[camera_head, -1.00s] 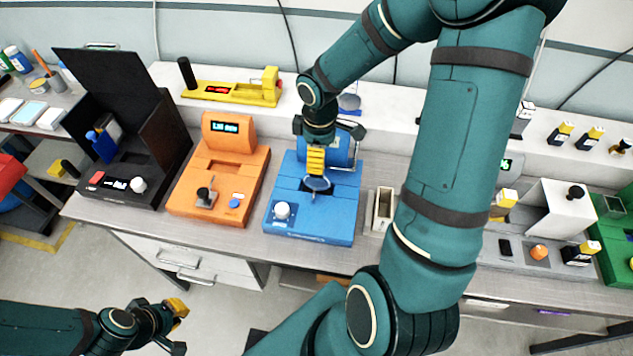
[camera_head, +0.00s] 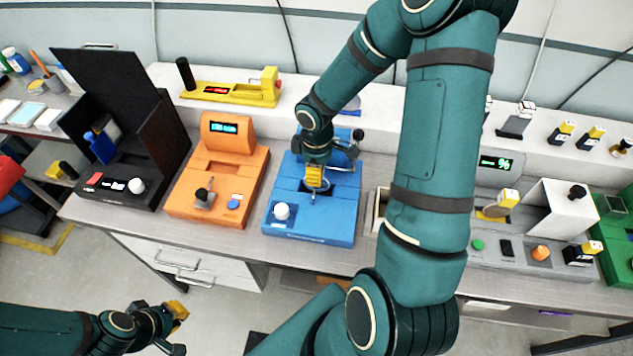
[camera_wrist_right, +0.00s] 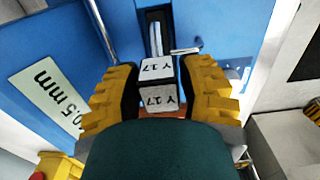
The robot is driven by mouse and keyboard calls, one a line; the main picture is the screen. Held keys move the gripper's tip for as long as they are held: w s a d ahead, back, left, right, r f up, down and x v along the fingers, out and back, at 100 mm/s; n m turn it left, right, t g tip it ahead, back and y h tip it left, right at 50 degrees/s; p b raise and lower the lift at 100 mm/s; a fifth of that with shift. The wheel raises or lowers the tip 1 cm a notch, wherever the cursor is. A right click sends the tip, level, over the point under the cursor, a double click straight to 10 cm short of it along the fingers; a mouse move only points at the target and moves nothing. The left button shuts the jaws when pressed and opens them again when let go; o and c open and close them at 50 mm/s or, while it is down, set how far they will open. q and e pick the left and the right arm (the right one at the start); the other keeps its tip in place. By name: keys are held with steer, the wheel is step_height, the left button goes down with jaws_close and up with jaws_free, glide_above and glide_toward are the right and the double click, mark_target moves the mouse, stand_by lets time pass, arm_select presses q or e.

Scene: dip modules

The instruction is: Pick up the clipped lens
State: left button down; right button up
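The clipped lens shows in the wrist view as a clip with white faces marked "Y 17" (camera_wrist_right: 158,84), between my right gripper's yellow fingers. Their dark pads appear to touch both its sides. In the head view my right gripper (camera_head: 314,178) is over the blue machine (camera_head: 305,225), with the thin lens (camera_head: 313,193) nearly edge-on below the fingers. Whether the lens touches the machine cannot be told. My left gripper (camera_head: 176,328) is open and empty at the lower left, in front of the bench.
An orange machine (camera_head: 220,165) stands left of the blue one, with a black box (camera_head: 165,125) further left. A grey machine (camera_head: 515,255) with another clipped lens (camera_head: 497,207) stands right. Several clips (camera_head: 562,132) sit on the back shelf. My right arm hides part of the bench.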

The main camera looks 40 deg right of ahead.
jaws_close()
